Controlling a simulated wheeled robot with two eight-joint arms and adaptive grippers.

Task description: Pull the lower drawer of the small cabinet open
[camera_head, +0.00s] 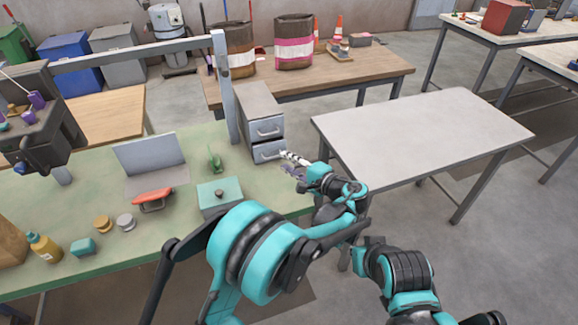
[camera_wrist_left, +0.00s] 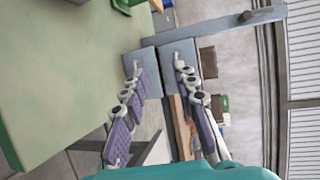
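The small grey cabinet (camera_head: 256,100) stands at the right end of the green bench, with two drawers stacked one over the other. The upper drawer (camera_head: 265,130) and the lower drawer (camera_head: 269,151) each have a bar handle, and both look closed. My left gripper (camera_head: 286,162) is just in front of the lower drawer, with its fingers pointing at the cabinet. In the left wrist view its fingers (camera_wrist_left: 158,70) are spread apart with nothing between them, in front of the drawer fronts (camera_wrist_left: 180,58). Whether a fingertip touches a handle is unclear. My right gripper is out of view.
The green bench (camera_head: 110,240) holds a teal box (camera_head: 219,195), a red-handled tool (camera_head: 153,196) and a laptop-like grey panel (camera_head: 150,152). A bare grey table (camera_head: 420,130) stands to the right, with a floor gap between it and the cabinet.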

